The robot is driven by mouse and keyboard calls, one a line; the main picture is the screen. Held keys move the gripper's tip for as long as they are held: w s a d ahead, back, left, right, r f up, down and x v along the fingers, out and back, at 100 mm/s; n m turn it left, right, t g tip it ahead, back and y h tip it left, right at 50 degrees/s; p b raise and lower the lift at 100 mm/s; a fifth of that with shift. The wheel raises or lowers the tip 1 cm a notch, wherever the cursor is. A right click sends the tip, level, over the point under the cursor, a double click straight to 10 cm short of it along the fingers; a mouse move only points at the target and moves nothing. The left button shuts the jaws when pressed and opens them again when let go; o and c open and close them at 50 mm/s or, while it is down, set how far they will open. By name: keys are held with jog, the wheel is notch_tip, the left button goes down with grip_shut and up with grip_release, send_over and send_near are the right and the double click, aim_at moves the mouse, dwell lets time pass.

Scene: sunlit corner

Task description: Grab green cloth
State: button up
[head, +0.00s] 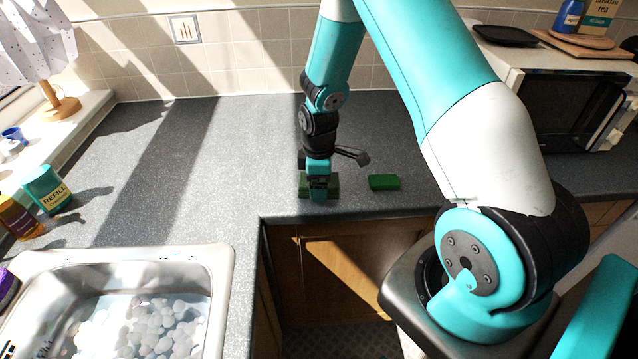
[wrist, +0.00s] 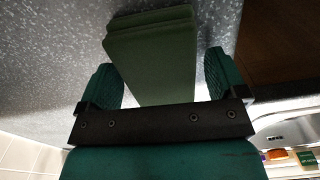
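A folded, dull green cloth (head: 333,187) lies on the grey worktop near its front edge, under my gripper (head: 318,190). In the wrist view the layered green cloth (wrist: 155,60) sits between the two fingers of my gripper (wrist: 164,76). The fingers are apart, one on each side of the cloth, with a narrow gap visible on the right. The gripper hides the middle of the cloth in the head view.
A microwave (head: 570,105) stands at the right.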

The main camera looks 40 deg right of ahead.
jog(key=c, duration=0.8)
jog(key=shift+o, duration=0.2)
jog(key=shift+r, duration=0.1)
